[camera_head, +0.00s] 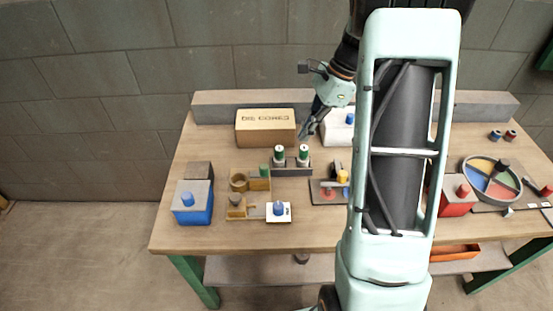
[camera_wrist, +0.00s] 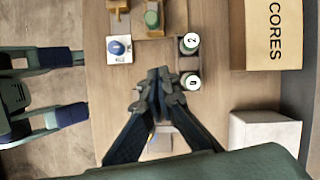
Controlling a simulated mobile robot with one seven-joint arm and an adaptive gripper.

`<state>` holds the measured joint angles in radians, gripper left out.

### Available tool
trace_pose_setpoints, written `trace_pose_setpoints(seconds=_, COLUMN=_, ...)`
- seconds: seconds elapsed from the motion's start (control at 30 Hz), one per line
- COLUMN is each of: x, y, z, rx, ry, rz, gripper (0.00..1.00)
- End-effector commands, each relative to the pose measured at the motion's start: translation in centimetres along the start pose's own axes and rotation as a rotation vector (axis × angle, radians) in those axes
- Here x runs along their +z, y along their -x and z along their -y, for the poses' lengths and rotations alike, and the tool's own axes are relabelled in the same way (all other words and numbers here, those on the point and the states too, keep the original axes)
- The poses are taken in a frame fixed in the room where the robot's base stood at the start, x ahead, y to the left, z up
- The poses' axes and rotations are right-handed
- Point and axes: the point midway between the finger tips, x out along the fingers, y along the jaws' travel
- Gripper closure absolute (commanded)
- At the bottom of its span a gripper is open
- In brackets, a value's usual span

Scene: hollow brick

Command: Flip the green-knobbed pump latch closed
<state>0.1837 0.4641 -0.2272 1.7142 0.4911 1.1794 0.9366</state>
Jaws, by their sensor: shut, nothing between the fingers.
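A green knob (camera_head: 264,171) stands on the ochre fixture (camera_head: 238,183) left of centre on the table. The same green knob (camera_wrist: 152,18) shows at the top of the wrist view. Two green-and-white cylinders (camera_head: 279,155) stand in a grey holder (camera_head: 292,171) to its right; they also show in the wrist view, marked with digits (camera_wrist: 189,43). I cannot tell for sure which green part is the pump latch. My gripper (camera_head: 306,133) is shut and empty, pointing down above and behind the cylinders. In the wrist view its fingertips (camera_wrist: 160,74) appear beside the lower cylinder.
A cardboard box marked CORES (camera_head: 265,128) and a white box (camera_head: 338,128) stand behind. A blue box (camera_head: 193,204) and white plate with blue knob (camera_head: 278,212) are at left and front. A red box (camera_head: 457,196) and coloured dial (camera_head: 491,180) are at right. My arm hides the table's middle right.

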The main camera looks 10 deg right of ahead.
Motion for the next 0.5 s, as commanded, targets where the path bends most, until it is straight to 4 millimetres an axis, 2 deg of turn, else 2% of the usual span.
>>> trace_pose_setpoints(seconds=0.13, x=0.0, y=-0.7, z=0.0, rx=0.001, ry=0.000, rz=0.000, gripper=1.00)
trace_pose_setpoints(seconds=0.23, x=0.0, y=-2.0, z=0.0, rx=0.002, ry=0.001, rz=0.000, gripper=1.00)
trace_pose_setpoints(seconds=0.5, x=0.0, y=-7.7, z=-0.1, rx=0.003, ry=0.000, rz=0.001, gripper=1.00)
